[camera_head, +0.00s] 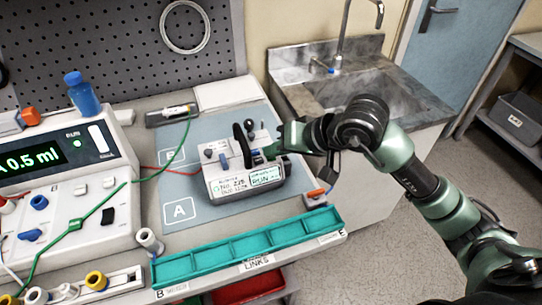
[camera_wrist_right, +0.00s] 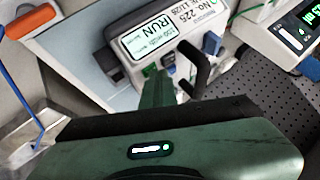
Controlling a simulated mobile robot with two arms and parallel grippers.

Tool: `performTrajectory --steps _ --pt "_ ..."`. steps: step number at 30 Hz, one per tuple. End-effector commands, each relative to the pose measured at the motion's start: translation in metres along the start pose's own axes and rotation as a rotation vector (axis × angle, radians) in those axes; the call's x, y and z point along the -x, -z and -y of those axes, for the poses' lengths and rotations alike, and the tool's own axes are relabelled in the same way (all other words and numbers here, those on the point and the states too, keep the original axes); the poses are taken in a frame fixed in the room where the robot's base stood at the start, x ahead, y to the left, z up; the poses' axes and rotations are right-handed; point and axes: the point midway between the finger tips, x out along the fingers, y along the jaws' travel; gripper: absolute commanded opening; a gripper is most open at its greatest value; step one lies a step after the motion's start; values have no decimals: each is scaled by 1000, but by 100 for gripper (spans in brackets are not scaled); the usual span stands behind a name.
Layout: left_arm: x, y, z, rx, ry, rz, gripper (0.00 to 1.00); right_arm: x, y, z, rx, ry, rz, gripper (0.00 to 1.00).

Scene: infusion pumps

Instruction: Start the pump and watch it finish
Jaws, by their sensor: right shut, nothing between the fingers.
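A small white pump (camera_head: 245,178) stands on the blue-grey mat, with posts and a black lever (camera_head: 243,145) on top. Its front label reads "No. 225" and its small screen (camera_head: 265,176) reads "RUN"; this screen also shows in the right wrist view (camera_wrist_right: 160,36). My right gripper (camera_head: 270,150) is shut and empty at the pump's top right, close beside the black lever. Whether it touches the pump I cannot tell. A large white console (camera_head: 60,165) at left shows "0.5 ml" in green, with a lit green light under "RUN". My left gripper is out of view.
A green cable (camera_head: 110,195) and a red one run toward the mat (camera_head: 180,212). A teal compartment tray (camera_head: 245,247) lies along the bench's front edge. A blue bottle (camera_head: 82,93) stands on the console. A sink (camera_head: 360,90) is at right.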

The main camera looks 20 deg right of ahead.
Motion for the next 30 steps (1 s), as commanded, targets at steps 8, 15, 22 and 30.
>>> performTrajectory --steps 8,15,22,30 --pt "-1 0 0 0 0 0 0 -1 -1 -1 0 -1 3 0" --pt "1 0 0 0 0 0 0 2 1 1 1 -2 2 0" --pt "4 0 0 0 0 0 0 10 8 8 1 -2 2 0" --pt "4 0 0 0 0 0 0 11 8 8 0 -1 2 0"
